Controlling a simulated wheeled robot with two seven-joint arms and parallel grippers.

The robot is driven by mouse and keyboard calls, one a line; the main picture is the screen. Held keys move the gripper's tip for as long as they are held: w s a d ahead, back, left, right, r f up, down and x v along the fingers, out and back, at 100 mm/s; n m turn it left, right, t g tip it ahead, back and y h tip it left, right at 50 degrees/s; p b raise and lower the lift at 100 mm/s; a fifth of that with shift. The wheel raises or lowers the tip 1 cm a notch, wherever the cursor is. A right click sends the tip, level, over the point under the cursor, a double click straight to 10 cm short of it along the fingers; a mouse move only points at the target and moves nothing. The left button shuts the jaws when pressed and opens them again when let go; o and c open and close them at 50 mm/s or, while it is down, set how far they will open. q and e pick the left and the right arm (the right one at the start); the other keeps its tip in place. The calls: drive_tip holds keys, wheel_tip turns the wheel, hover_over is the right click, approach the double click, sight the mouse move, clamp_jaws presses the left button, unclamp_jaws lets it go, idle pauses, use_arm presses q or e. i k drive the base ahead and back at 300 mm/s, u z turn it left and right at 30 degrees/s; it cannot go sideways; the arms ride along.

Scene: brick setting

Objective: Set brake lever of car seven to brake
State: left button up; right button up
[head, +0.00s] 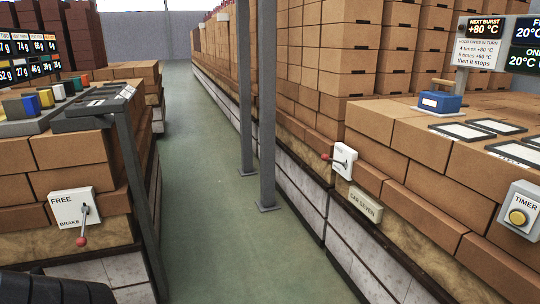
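A white lever plate (343,161) is fixed to the brick side of the right-hand car, just above the tag reading CAR SEVEN (364,205). Its lever with a red knob (325,157) sticks out to the left, over the aisle. The plate is seen at a slant and its lettering is too small to read. A second lever plate (60,205) on the left-hand stack reads FREE at the top and BRAKE at the bottom; its red knob (81,241) hangs down on the BRAKE side.
Two grey posts (266,110) stand in the aisle left of car seven. A TIMER box (521,208) with a yellow button is at the right. A blue block (440,102) and dark-framed plates (463,131) lie on car seven.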

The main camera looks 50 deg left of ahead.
sight(325, 157)
drive_tip(key=u, duration=1.4)
drive_tip(key=i, duration=2.45)
drive_tip(key=z, duration=0.15)
